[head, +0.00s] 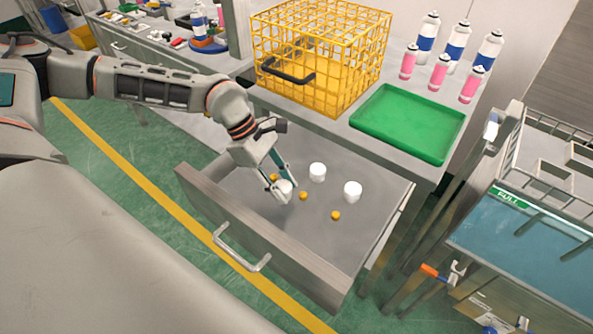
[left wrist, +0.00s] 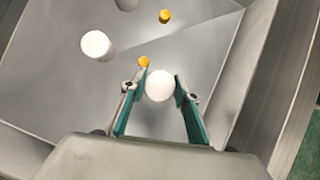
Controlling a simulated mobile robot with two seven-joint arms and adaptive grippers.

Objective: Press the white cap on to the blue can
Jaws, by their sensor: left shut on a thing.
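My left gripper (head: 281,190) reaches down into an open drawer (head: 250,253). Its fingers are shut on a white cap (head: 285,187), which also shows between the fingertips in the left wrist view (left wrist: 160,85). Two more white caps stand in the drawer, one behind (head: 317,172) and one to the right (head: 352,191). A blue-banded can (head: 200,20) stands upright on a blue round base (head: 208,46) on the far bench at the upper left. No cap can be made out on it at this size. My right gripper is not in view.
Several small orange pieces, one (head: 336,215) near the right cap, lie in the drawer. A yellow wire cage (head: 345,75), a green tray (head: 408,125), and several blue and pink cans stand on the bench above. The drawer walls surround the gripper.

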